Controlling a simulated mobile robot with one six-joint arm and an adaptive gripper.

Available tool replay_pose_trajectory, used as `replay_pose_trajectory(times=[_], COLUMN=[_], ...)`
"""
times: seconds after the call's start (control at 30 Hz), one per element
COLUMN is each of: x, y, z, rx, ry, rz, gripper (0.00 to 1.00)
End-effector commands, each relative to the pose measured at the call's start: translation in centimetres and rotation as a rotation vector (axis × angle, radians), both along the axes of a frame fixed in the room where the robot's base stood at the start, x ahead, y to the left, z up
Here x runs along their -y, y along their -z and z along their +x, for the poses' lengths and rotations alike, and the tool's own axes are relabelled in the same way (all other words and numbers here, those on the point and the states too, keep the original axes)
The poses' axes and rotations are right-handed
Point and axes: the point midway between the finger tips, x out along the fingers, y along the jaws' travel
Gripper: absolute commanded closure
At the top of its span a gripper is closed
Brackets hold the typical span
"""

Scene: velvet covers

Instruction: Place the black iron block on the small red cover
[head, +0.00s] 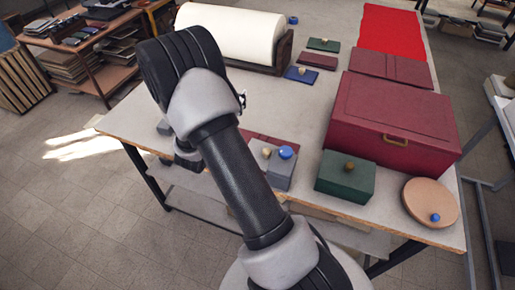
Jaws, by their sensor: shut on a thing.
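A small dark red cover (318,62) lies flat on the table between a green and a blue cover; nothing rests on it. My gripper (187,157) shows only in part, as dark pieces beside and behind my arm, over the table's left part. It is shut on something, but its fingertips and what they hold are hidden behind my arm. I cannot make out the black iron block anywhere. A second dark red flat piece (268,139) lies partly behind my arm.
A white roll (230,34) stands behind. A big red box (394,120), a green box (345,178), a grey block (282,172) and a round wooden disc (420,200) fill the right and front. The table's middle (285,105) is clear.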

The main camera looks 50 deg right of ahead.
Motion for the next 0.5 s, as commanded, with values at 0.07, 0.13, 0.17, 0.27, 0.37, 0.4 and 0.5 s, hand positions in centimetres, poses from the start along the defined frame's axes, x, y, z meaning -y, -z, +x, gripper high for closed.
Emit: replay_pose_trajectory(times=[0.07,0.13,0.17,0.27,0.37,0.4,0.5], x=[0.9,1.3,1.3,1.3,1.3,1.3,1.3], y=[-0.5,0.0,0.5,2.6,5.0,6.0,8.3], z=[-0.1,-0.2,-0.2,-0.2,-0.2,-0.2,-0.2], rx=[0.004,0.002,0.002,-0.003,-0.002,-0.003,0.000], ry=[0.016,0.022,0.023,0.023,0.023,0.022,0.022], rz=[-0.004,-0.005,-0.004,-0.003,-0.004,-0.003,-0.004], gripper=[1.00,1.00,1.00,1.00,1.00,1.00,1.00])
